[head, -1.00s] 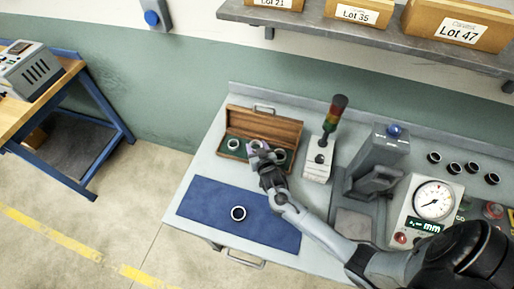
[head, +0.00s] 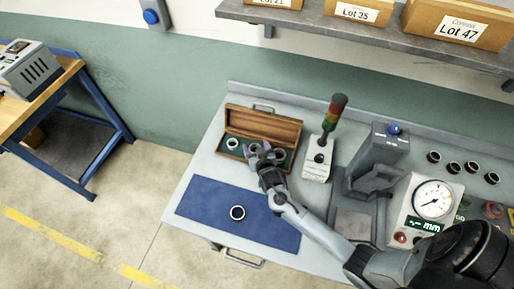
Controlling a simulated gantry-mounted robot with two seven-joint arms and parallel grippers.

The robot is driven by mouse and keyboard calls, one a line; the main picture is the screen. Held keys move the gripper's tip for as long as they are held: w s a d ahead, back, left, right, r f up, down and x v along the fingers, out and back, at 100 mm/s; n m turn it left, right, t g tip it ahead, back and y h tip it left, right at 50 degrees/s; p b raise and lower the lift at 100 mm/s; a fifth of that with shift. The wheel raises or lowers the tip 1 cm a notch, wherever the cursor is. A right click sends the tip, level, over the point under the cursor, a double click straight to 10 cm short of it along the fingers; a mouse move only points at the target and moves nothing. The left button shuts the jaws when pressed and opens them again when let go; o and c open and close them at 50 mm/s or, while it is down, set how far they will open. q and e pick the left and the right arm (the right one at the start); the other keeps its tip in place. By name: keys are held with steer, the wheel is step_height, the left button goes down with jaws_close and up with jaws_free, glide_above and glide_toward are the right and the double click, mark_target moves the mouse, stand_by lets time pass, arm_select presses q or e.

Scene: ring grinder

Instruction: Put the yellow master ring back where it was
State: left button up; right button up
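An open wooden case (head: 291,133) with a green inside stands at the back left of the bench. A pale metal ring (head: 232,144) sits in its left part. My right gripper (head: 264,153) is over the case's front middle, its fingers looking spread apart. Another ring partly shows behind the fingers, but the hand hides much of that part of the case. I cannot make out a yellow colour on any ring, so I cannot tell which is the master ring. A dark-rimmed ring (head: 237,213) lies on the blue mat (head: 205,203). My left gripper is out of view.
A signal lamp on a stand (head: 318,158) is right of the case. Further right are a grey press-like fixture (head: 376,158) and a dial gauge unit (head: 432,202). Several dark rings (head: 453,168) lie at the back right. A shelf (head: 320,25) with boxes hangs above.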

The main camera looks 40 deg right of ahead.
steer(key=shift+s+d+f, duration=0.1)
steer(key=shift+s+f, duration=0.15)
steer(key=shift+f, duration=0.4)
steer(key=shift+w+r, duration=0.1)
steer(key=shift+r, duration=0.2)
steer(key=shift+w+r+p, duration=0.1)
steer(key=shift+r+p, duration=0.3)
steer(key=shift+r, duration=0.05)
steer(key=s+a+r+n+g+y, duration=0.2)
steer(key=s+a+g, duration=0.1)
steer(key=s, duration=0.6)
steer(key=s+a+r+n+g+y, duration=0.2)
steer(key=s+a, duration=0.4)
steer(key=s, duration=0.4)
steer(key=s+a+r+n+g+y, duration=0.1)
steer(key=s+a+r+n+g, duration=0.2)
steer(key=s, duration=0.6)
steer(key=shift+s+a+r+g+y, duration=0.35)
steer(key=shift+a+r+g, duration=0.2)
steer(key=shift+a, duration=0.55)
